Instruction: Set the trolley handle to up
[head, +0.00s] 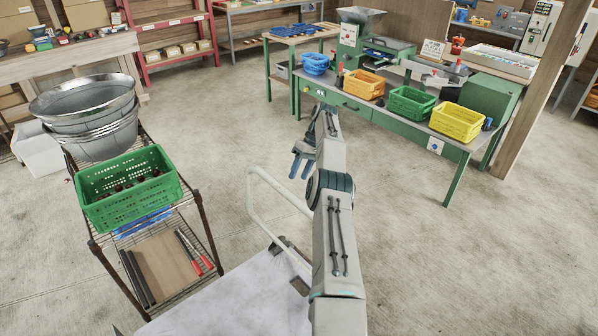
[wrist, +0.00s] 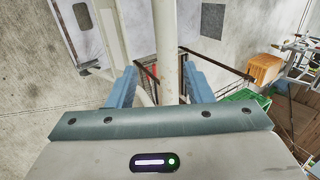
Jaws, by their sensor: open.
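The trolley handle (head: 252,198) is a cream tubular loop at the right end of the trolley's pale bed (head: 235,295). It rises above the bed, but its exact tilt is hard to tell; my arm hides its right part. My gripper (head: 299,164) has blue fingers and is open, just above and beyond the handle's top bar in the head view. In the wrist view, a cream bar of the handle (wrist: 166,40) runs through the gap between the open fingers of my gripper (wrist: 159,76). Its depth relative to the fingertips, and any contact, cannot be told.
A wire rack (head: 205,235) stands left of the trolley, with a green crate (head: 130,212) and metal tubs (head: 100,135). A green workbench (head: 440,145) with blue, orange, green and yellow crates stands beyond my arm. Concrete floor right of my arm is clear.

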